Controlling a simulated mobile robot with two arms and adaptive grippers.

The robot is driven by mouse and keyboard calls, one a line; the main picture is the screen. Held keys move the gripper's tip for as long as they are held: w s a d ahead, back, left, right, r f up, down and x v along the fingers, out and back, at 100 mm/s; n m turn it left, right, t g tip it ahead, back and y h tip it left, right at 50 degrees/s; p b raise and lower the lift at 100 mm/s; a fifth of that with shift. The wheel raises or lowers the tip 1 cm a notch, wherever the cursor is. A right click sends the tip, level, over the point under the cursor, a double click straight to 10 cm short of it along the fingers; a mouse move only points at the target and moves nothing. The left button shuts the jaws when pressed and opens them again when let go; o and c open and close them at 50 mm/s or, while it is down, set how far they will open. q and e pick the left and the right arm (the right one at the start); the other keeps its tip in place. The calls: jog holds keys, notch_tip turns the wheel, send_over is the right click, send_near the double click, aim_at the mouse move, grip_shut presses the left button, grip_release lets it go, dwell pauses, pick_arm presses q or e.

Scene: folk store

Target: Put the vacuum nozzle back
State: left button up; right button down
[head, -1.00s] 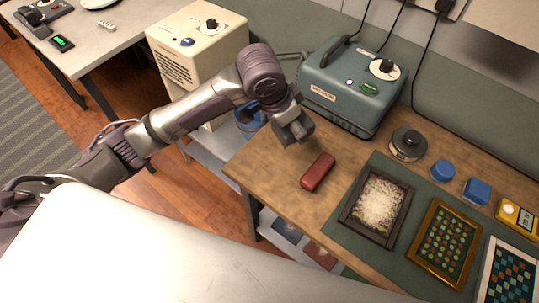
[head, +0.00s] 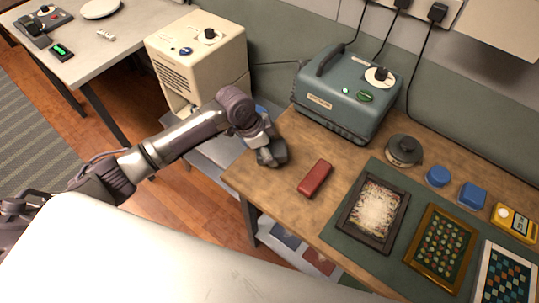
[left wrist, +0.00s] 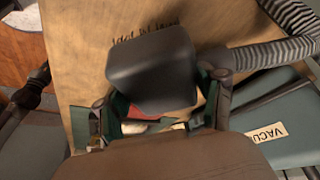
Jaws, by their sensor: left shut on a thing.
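A dark grey vacuum nozzle (left wrist: 150,68) with a row of bristles along its far edge fills the middle of the left wrist view. My left gripper (left wrist: 166,104) is shut on it, a finger on either side. A ribbed grey hose (left wrist: 275,38) runs from the nozzle's side to the upper right. In the head view, my left gripper (head: 268,150) is at the left end of the wooden bench (head: 265,185), and the nozzle (head: 274,155) shows small and dark at its tip. The teal vacuum unit (head: 346,95) stands at the back of the bench, right of the gripper. My right gripper is not in view.
A red case (head: 315,178) lies on the bench just right of the gripper. A dark frame (head: 375,212) lies on the green mat (head: 345,235). A cream machine (head: 197,60) stands behind my arm. A grey round weight-like object (head: 404,150) is right of the vacuum unit.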

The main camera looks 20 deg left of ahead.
pick_arm(q)
jog(key=shift+a+f+p, duration=0.1)
jog(key=shift+f+p, duration=0.3)
jog(key=shift+f, duration=1.65)
jog(key=shift+f, duration=0.2)
jog(key=o, duration=1.1)
jog(key=shift+r, duration=0.15)
jog(key=b+v, duration=0.1)
jog(key=v, duration=1.1)
jog(key=shift+r, duration=0.1)
